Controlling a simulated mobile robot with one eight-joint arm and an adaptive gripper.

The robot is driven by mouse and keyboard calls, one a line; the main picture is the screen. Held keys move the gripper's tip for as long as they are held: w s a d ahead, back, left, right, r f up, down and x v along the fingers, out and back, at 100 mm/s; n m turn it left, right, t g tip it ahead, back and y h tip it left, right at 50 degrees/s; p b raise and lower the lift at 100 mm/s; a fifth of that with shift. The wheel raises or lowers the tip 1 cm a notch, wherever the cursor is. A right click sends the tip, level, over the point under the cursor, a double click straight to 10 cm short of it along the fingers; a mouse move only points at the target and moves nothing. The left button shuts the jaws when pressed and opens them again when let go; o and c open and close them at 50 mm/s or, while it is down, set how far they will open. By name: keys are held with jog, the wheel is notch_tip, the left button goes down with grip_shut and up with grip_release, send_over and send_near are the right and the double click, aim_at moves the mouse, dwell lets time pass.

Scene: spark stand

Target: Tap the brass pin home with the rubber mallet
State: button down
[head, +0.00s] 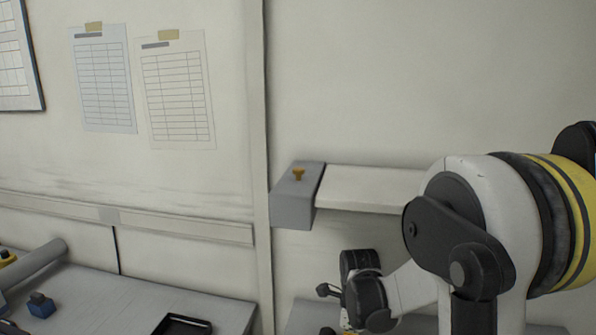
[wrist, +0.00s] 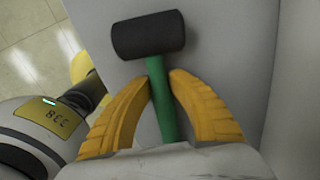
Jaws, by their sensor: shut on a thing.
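The brass pin (head: 298,174) stands upright in the top of a grey block (head: 295,205), with its flared head and part of its shank above the surface. In the wrist view, my gripper (wrist: 161,78) has its yellow fingers shut on the green handle of the rubber mallet (wrist: 148,35). The mallet's black cylindrical head lies just beyond the fingertips, across the view. In the head view the gripper and mallet are not clearly seen; my arm reaches down low, below and to the right of the block.
A pale shelf (head: 370,188) runs right from the block along the wall. A grey table (head: 110,295) at lower left holds a black tray (head: 183,326), a small blue item (head: 41,304) and a grey cylinder (head: 35,263). The wall above the block is clear.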

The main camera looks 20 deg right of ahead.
jog(key=shift+r, duration=0.15)
jog(key=shift+r+p, duration=2.25)
jog(key=shift+r, duration=0.6)
